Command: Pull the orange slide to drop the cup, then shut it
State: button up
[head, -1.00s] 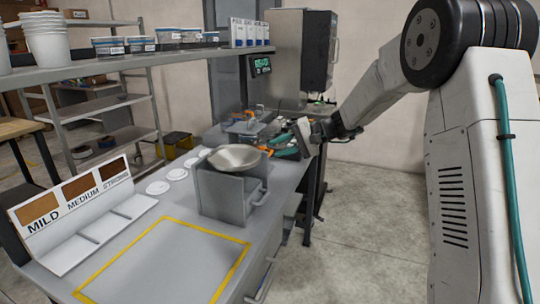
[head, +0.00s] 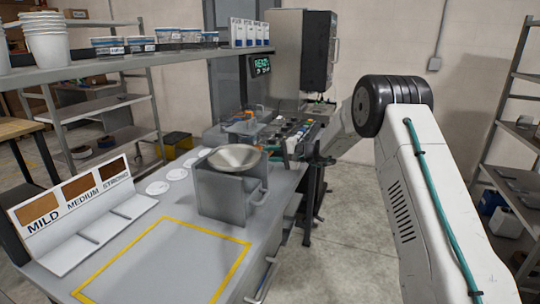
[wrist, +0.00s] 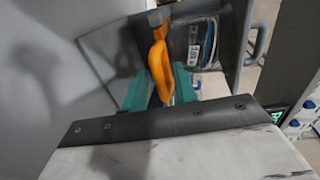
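In the wrist view, the orange slide handle (wrist: 159,62) runs down between the two teal fingers of my gripper (wrist: 161,86). The fingers lie close against both its sides, and my gripper looks shut on it. A dark cup with a white label (wrist: 203,42) shows just right of the handle, beside grey panels. In the head view, my gripper (head: 312,158) is at the right edge of the bench, by the dispenser row.
A grey stand with a metal bowl (head: 236,157) stands on the bench (head: 150,262), left of my gripper. A small screen (head: 261,66) shows green text. A MILD, MEDIUM, STRONG rack (head: 80,215) is at the left. Floor right of the bench is open; shelves (head: 515,150) stand farther right.

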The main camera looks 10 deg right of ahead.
jog(key=shift+w+a, duration=0.15)
jog(key=shift+a, duration=0.1)
jog(key=shift+c, duration=0.3)
grip_shut()
jog(key=shift+s+d+f, duration=0.1)
jog(key=shift+s+d, duration=0.85)
jog(key=shift+d, duration=0.25)
jog(key=shift+s+d+f, duration=0.1)
jog(key=shift+s+d, duration=0.8)
jog(key=shift+d, duration=0.25)
jog(key=shift+o, duration=0.3)
grip_release()
